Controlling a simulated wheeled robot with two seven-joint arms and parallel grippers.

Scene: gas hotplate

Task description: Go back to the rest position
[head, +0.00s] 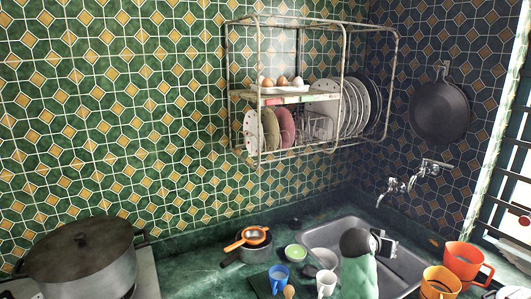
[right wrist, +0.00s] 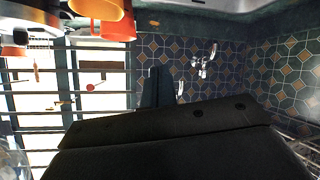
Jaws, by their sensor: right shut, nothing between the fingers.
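In the right wrist view, the dark body of my right gripper fills the lower middle. Its dark fingers (right wrist: 160,76) are together in the middle of the picture, with nothing between them. They point toward the tiled wall and the taps, and the picture is turned over. I see no contact between the fingers and anything. In the head view I cannot clearly make out my right gripper. My left gripper shows in neither view.
A large lidded pot (head: 82,268) stands at left. A wire dish rack (head: 338,92) hangs on the wall. Below are the sink (head: 404,259), mugs and bowls. An orange mug (head: 462,262) is at right, a pan (head: 440,112) on the wall. The wrist view shows window bars (right wrist: 95,125).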

